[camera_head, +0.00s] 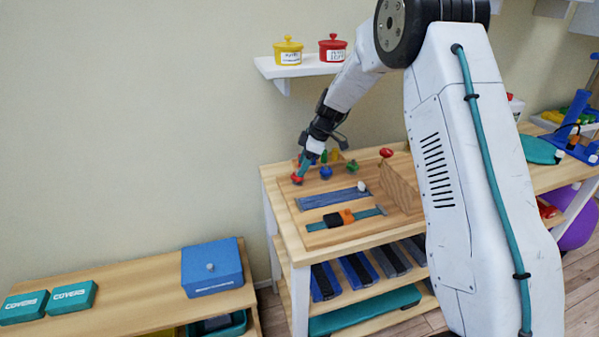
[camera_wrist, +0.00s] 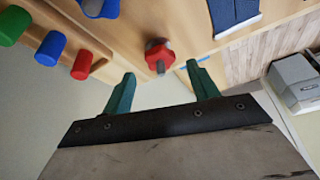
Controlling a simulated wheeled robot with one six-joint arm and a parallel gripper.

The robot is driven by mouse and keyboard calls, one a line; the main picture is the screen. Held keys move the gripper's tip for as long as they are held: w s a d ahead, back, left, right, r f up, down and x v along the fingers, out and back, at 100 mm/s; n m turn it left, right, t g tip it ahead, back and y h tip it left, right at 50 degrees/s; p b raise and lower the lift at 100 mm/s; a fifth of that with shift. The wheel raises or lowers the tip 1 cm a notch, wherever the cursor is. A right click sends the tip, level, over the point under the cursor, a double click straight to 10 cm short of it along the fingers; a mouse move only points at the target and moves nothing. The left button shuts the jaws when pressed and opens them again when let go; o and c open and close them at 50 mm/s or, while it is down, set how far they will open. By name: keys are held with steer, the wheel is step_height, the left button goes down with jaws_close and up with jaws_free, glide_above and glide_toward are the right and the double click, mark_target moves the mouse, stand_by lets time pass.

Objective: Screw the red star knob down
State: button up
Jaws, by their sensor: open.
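In the wrist view the red star knob (camera_wrist: 159,52) shows with a grey centre, just beyond and between my fingertips. My gripper (camera_head: 303,170) is at the knob, pointing down, and partly hides it in the head view. In the wrist view my gripper (camera_wrist: 161,70) has its two green fingers spread apart, with nothing held between them. I cannot tell how far the knob stands above the board.
Other coloured knobs stand close by, including a blue one (camera_head: 326,172). A blue slide strip (camera_head: 333,199) and a black-and-orange slider (camera_head: 339,218) lie on the board. An upright wooden block (camera_head: 400,184) stands to the right. Coloured pegs, one green (camera_wrist: 12,25), show at upper left in the wrist view.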

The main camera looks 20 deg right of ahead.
steer(key=shift+x, duration=1.85)
steer(key=c, duration=1)
steer(key=shift+m, duration=0.3)
